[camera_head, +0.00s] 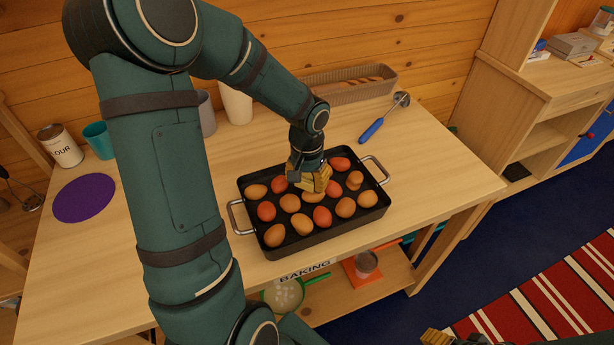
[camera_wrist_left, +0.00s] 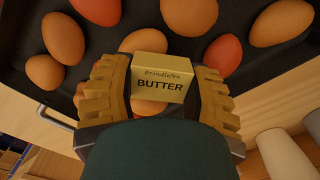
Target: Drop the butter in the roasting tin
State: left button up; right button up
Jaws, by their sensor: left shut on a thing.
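The butter (camera_wrist_left: 161,78) is a small pale-yellow block labelled "BUTTER" in the left wrist view. My left gripper (camera_head: 310,177) is shut on it, with one ribbed yellow finger on each side. The roasting tin (camera_head: 322,237) is black and rectangular with two metal handles, and it stands on the wooden table. The gripper and butter are over the back middle part of the tin, above the eggs; the exact height is hard to tell. In the head view the fingers mostly hide the butter. Only a yellow tip of my right gripper (camera_head: 437,338) shows at the bottom edge.
Several brown and red eggs (camera_head: 274,235) fill the tin. A blue-handled ladle (camera_head: 372,130) and a long basket (camera_head: 350,84) lie behind it. A purple mat (camera_head: 84,198), a teal cup (camera_head: 99,140) and a flour canister (camera_head: 60,146) stand left. Bare tabletop (camera_head: 440,180) is right of the tin.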

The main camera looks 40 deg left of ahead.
aim_at(307, 178)
pick_arm(q)
jog(key=shift+f, duration=0.2)
jog(key=o, duration=1.2)
jog(key=shift+c, duration=0.2)
jog(key=shift+r, duration=0.1)
notch_tip(307, 178, up, 12)
